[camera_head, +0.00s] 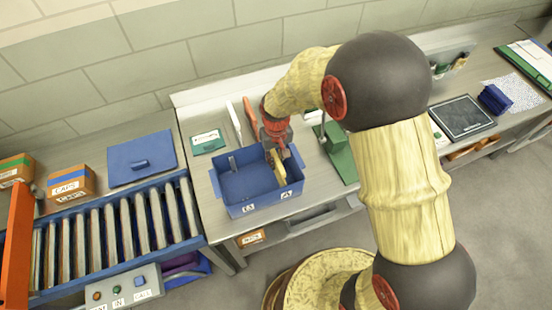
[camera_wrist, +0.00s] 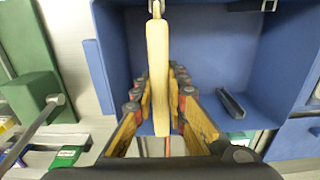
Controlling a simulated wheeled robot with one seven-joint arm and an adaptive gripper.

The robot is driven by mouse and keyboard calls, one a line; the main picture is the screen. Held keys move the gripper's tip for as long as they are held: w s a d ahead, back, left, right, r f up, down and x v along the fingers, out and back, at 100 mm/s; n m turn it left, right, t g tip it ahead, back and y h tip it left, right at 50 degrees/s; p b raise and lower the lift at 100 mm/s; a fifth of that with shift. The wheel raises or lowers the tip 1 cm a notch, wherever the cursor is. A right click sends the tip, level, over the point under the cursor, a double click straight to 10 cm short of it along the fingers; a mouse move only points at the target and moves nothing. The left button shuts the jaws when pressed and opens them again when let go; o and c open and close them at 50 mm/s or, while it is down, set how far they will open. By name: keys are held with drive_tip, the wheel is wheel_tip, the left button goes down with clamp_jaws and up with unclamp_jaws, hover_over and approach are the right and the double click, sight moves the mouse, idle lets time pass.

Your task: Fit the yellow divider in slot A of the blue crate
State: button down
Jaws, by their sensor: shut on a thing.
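My gripper (camera_head: 275,148) reaches down over the right part of the crate, shut on the yellow divider (camera_head: 279,168). In the wrist view the divider (camera_wrist: 158,60) is seen edge-on between the fingers, running across the crate (camera_wrist: 215,50). Its top end in that view meets or overlaps a small metal bracket (camera_wrist: 155,8). The divider's lower edge is hidden, so its depth in any slot cannot be told.
A grey rail (camera_wrist: 235,105) shows at the crate's other slot position. A green stand (camera_head: 338,152) is close to the crate's right. A roller conveyor (camera_head: 120,230) is to the left. A wall closes off the back.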

drive_tip(key=shift+f+b, duration=0.7)
drive_tip(key=shift+f, duration=0.5)
drive_tip(key=c, duration=1.8)
unclamp_jaws()
drive_tip(key=shift+o, duration=0.4)
wheel_tip(320, 180, up, 12)
drive_tip(key=s, duration=0.2)
drive_tip(key=s+d, duration=0.1)
drive_tip(key=shift+s+f+g, duration=0.25)
drive_tip(key=shift+f+g, duration=0.05)
drive_tip(key=shift+f, duration=0.1)
drive_tip(key=s+d+r+m+t+b, duration=0.1)
drive_tip(key=s+d+r+t+b, duration=0.2)
drive_tip(key=s+d+r+b, duration=0.2)
drive_tip(key=s+d+r+m+t+b, duration=0.2)
drive_tip(key=s+d+r+b, duration=0.3)
drive_tip(key=s+d, duration=0.3)
drive_tip(key=s+t, duration=0.1)
drive_tip(key=s, duration=0.2)
drive_tip(key=shift+s+d+b, duration=0.15)
drive_tip(key=shift+s+b, duration=0.1)
drive_tip(key=shift+b, duration=0.05)
